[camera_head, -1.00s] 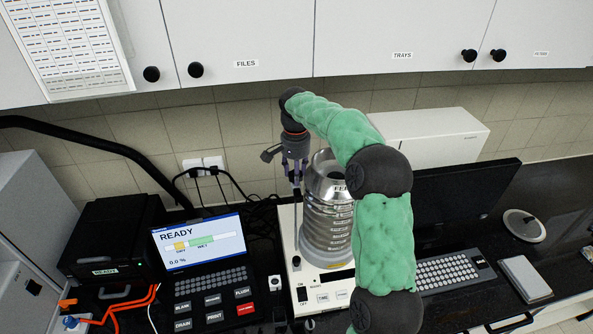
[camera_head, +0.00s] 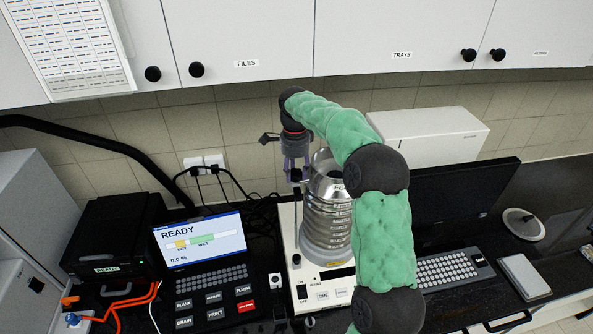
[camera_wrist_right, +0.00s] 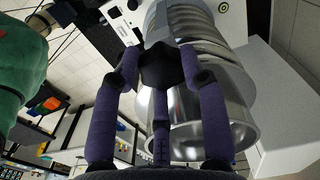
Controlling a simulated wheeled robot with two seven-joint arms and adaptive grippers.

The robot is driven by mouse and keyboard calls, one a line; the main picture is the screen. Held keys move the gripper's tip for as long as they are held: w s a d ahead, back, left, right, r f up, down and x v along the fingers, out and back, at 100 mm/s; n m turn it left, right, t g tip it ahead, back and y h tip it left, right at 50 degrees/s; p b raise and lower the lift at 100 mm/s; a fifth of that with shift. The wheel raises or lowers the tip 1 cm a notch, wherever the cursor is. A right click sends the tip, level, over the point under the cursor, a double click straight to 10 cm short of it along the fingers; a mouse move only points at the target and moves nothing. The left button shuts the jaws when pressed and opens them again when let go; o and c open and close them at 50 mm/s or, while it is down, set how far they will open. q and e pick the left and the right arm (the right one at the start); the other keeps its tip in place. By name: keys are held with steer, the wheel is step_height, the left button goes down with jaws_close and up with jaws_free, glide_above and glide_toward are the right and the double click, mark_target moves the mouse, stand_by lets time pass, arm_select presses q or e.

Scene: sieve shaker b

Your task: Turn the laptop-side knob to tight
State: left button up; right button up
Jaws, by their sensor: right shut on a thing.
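The sieve shaker has a steel sieve stack (camera_head: 325,220) on a white base (camera_head: 315,277), with a thin rod on its laptop side. The laptop-side knob (camera_head: 296,175) is black and sits at the top of that rod. It also shows in the right wrist view as a dark knob (camera_wrist_right: 168,68) between my fingers. My right gripper (camera_head: 295,168) comes down from above and is shut on this knob, with purple fingers around it. The far-side knob is hidden behind my green right arm. My left gripper is not in view.
A dark monitor (camera_head: 460,205) and a keyboard (camera_head: 450,270) are to the right. Cabinets (camera_head: 250,40) hang above. A white box (camera_head: 430,137) stands at the back.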

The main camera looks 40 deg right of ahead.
mark_target(292, 172)
steer(key=shift+w+a+m, duration=0.1)
steer(key=shift+a+m, duration=0.05)
steer(key=shift+m, duration=0.35)
steer(key=shift+r, duration=0.1)
steer(key=o, duration=1.1)
steer(key=shift+w, duration=0.1)
steer(key=shift+w+a, duration=0.15)
steer(key=shift+d+r, duration=0.2)
steer(key=r, duration=1.1)
steer(key=shift+a+r, duration=0.25)
steer(key=shift+f, duration=0.1)
